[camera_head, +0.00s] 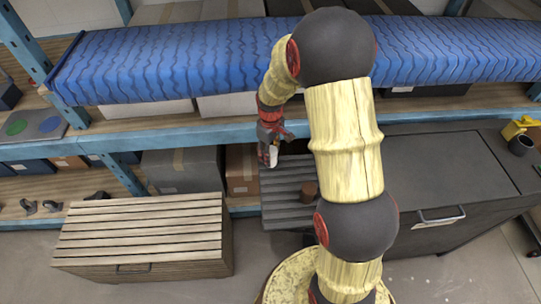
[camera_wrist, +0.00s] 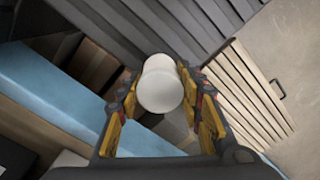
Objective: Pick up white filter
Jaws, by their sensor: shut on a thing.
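The white filter (camera_wrist: 160,88) is a pale rounded piece in the middle of the wrist view. My gripper (camera_wrist: 160,100) is shut on it, with one yellow-and-dark finger on each side. In the head view my gripper (camera_head: 268,152) hangs in front of the shelf, and a small white bit of the filter (camera_head: 272,158) shows at its fingers. The filter is held in the air, clear of the surfaces below.
A slatted wooden chest (camera_head: 145,235) stands at the left. A dark grey chest (camera_head: 445,165) stands at the right, with a small brown cylinder (camera_head: 309,190) on its slatted part.

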